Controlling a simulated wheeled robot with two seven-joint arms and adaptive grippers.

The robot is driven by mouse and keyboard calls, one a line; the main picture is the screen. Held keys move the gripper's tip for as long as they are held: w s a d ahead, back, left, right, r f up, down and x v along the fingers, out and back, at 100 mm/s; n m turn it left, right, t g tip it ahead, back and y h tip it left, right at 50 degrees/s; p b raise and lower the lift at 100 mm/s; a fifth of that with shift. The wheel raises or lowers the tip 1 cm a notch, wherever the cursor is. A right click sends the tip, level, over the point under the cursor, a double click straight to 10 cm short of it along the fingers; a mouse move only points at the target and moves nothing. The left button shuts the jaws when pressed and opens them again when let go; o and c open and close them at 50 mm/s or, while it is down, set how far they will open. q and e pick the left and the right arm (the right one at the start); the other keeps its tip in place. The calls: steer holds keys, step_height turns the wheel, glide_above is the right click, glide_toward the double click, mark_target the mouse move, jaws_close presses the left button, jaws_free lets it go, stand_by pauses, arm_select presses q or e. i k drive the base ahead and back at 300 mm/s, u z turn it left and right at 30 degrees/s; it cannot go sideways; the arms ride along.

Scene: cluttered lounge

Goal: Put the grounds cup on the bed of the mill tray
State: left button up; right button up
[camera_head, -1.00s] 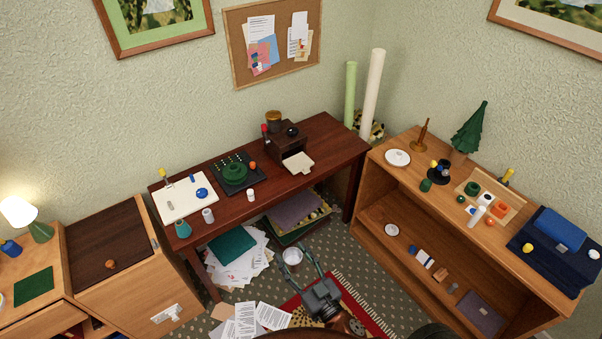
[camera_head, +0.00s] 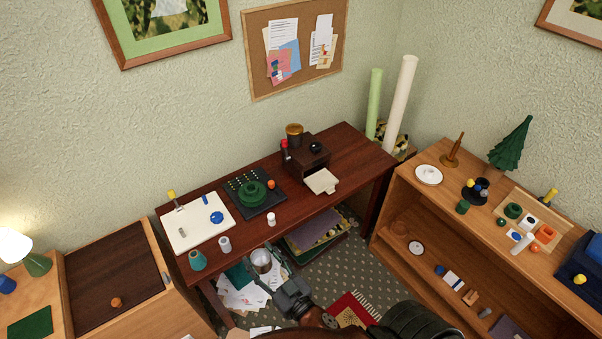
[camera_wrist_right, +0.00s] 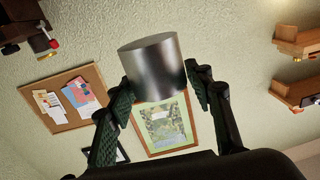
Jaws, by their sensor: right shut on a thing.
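The grounds cup (camera_head: 261,258) is a grey metal cup, held above the floor in front of the dark red-brown desk. My right gripper (camera_head: 272,275) is shut on it. The right wrist view shows the cup's shiny side (camera_wrist_right: 153,72) between the two fingers. The mill (camera_head: 306,158) is a dark wooden box with a brown-topped jar behind it, at the back of the desk. The mill tray (camera_head: 322,182) is a pale flat bed sticking out from the mill's front; it looks bare. The cup is lower left of the tray, apart from it. My left gripper is not in view.
The desk's front edge lies between cup and tray. A wooden shelf unit (camera_head: 400,205) stands at right.

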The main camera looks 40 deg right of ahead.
mark_target(321, 181)
steer(key=z, duration=0.25)
steer(key=i, duration=0.75)
steer(key=z, duration=0.85)
steer(key=i, duration=0.4)
steer(key=z, duration=0.3)
